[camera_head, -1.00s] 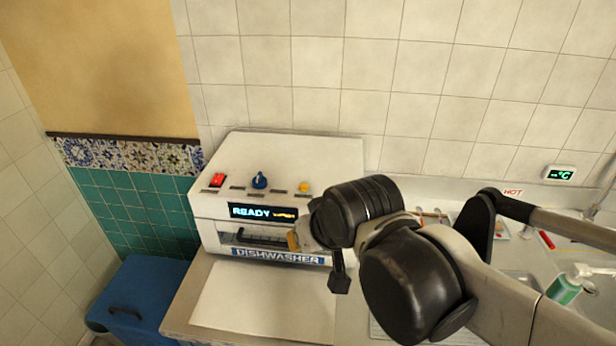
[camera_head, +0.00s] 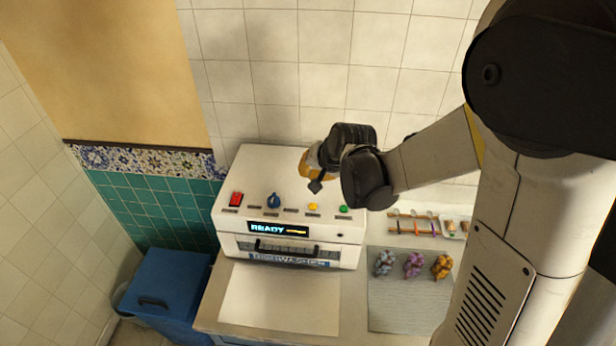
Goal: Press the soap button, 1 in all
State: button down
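A white dishwasher (camera_head: 228,215) stands on the counter against the tiled wall. Its sloped top has a red switch (camera_head: 236,199), a blue knob (camera_head: 273,201), a yellow button (camera_head: 313,208) and a green button (camera_head: 343,209). The labels beside them are too small to read, so I cannot tell which is the soap button. My gripper (camera_head: 316,186) points down over the top, with its dark tip just above the yellow button in the picture. A gap shows between tip and button in the picture; whether the finger is open or shut is unclear.
The dishwasher display (camera_head: 279,229) reads READY. A white board (camera_head: 280,300) lies in front. To the right a grey mat (camera_head: 400,312) holds small purple, grey and orange figures, with a utensil rack (camera_head: 420,224) behind. A blue bin (camera_head: 165,292) stands at the left.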

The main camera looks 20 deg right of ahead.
jog(key=shift+w+d+f, duration=0.1)
jog(key=shift+w, duration=0.05)
dwell(0.3)
jog(key=b, duration=0.7)
send_near(306, 201)
jog(key=x, duration=0.5)
jog(key=shift+w, duration=0.5)
jog(key=shift+f+b, duration=0.25)
jog(key=shift+b, duration=0.25)
jog(key=shift+f+b, duration=0.4)
jog(key=shift+b, duration=0.05)
dwell(0.7)
jog(key=shift+r, duration=0.1)
jog(key=shift+r+p, duration=0.6)
jog(key=shift+r, duration=0.15)
